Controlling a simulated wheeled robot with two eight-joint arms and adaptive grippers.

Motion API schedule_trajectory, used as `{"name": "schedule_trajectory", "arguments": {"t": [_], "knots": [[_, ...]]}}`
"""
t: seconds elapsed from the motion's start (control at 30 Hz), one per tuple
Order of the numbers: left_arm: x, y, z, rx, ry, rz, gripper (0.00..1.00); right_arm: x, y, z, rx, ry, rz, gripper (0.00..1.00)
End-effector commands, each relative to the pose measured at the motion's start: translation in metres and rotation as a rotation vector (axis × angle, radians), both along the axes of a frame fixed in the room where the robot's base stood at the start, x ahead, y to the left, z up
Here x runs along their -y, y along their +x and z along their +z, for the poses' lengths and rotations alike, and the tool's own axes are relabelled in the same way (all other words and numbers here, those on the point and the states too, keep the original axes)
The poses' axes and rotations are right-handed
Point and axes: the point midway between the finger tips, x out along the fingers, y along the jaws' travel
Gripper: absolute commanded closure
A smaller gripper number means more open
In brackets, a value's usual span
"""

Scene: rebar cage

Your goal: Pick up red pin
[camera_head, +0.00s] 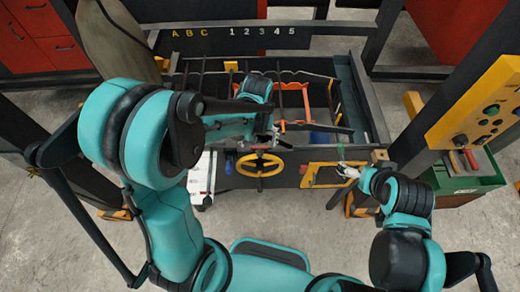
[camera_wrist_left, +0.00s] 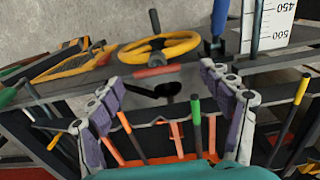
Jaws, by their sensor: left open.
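In the left wrist view a short red cylinder (camera_wrist_left: 156,71) lies just below the yellow handwheel, beyond my fingertips; it may be the red pin. An orange-red handled rod (camera_wrist_left: 130,135) stands nearer, between my fingers, so I cannot tell for sure which is the pin. My left gripper (camera_wrist_left: 165,100) is open, its purple-padded fingers wide apart with nothing held. In the head view the left gripper (camera_head: 265,137) is above the cage's front edge, behind the handwheel. My right gripper (camera_head: 346,171) is by the yellow frame at front right; its fingers are too small to judge.
The yellow handwheel (camera_head: 260,171) is on the cage front. A green-handled rod (camera_wrist_left: 196,112) and a yellow-handled rod (camera_wrist_left: 301,90) stand near my left fingers. A yellow control panel (camera_head: 487,112) and a green box (camera_head: 467,178) are at right. The floor in front is partly clear.

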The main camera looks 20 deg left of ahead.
Motion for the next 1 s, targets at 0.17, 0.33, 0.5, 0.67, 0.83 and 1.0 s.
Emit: {"name": "schedule_trajectory", "arguments": {"t": [0.17, 0.33, 0.5, 0.67, 0.83, 1.0], "knots": [[0.004, 0.007, -0.030, 0.001, 0.000, -0.001, 0.21, 0.000, 0.000, -0.008, 0.000, 0.000, 0.000, 0.00], [0.004, 0.006, -0.044, 0.001, 0.000, -0.001, 0.21, 0.000, 0.000, -0.011, 0.000, 0.000, 0.000, 0.00], [0.004, 0.006, -0.044, 0.001, 0.000, -0.001, 0.21, 0.000, 0.000, -0.010, 0.000, 0.000, 0.000, 0.00], [0.004, 0.006, -0.044, 0.001, 0.000, -0.001, 0.47, 0.000, 0.000, -0.010, 0.000, 0.000, 0.000, 0.00], [0.004, 0.006, -0.044, 0.001, 0.000, -0.001, 0.77, 0.000, 0.000, -0.010, 0.000, 0.000, 0.000, 0.00], [0.004, 0.006, -0.044, 0.001, 0.000, -0.001, 0.77, 0.000, 0.000, -0.010, 0.000, 0.000, 0.000, 0.00]]}}
